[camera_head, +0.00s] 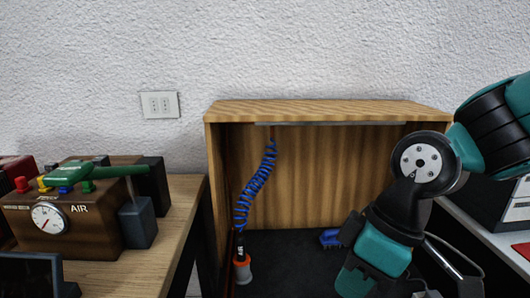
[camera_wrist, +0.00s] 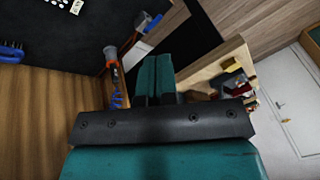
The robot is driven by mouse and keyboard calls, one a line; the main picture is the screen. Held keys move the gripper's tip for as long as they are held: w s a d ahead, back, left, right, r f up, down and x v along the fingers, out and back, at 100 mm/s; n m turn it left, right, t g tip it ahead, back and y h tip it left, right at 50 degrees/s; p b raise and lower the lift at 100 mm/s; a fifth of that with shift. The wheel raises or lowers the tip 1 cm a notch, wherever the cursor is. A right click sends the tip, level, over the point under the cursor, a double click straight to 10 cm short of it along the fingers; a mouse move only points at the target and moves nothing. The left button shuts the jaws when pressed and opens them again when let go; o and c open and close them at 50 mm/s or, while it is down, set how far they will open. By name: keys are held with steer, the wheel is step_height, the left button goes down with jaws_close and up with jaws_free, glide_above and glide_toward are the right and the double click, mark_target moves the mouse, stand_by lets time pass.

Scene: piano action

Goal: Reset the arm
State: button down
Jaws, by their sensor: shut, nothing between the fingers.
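My gripper (camera_wrist: 155,62) shows in the wrist view as two teal fingers side by side with no gap between them. Nothing is held. In the head view my teal and black arm comes in from the right and bends down in front of the wooden booth (camera_head: 325,110). The gripper's tips are not visible there; the lower end of the arm runs to the bottom edge of the frame.
A tool with an orange ring (camera_head: 242,268) hangs on a blue coiled hose (camera_head: 254,188) inside the booth at left. A blue brush-like item (camera_head: 329,238) lies on the booth's dark floor. A wooden AIR box (camera_head: 75,222) with a gauge stands on the left bench.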

steer(key=s+d+r+m, duration=0.3)
steer(key=s+m, duration=0.1)
steer(key=s, duration=0.2)
step_height(320, 180, up, 19)
steer(key=p, duration=1.9)
steer(key=shift+s+d+m+t, duration=0.15)
steer(key=shift+m+t, duration=0.15)
steer(key=shift+m, duration=0.1)
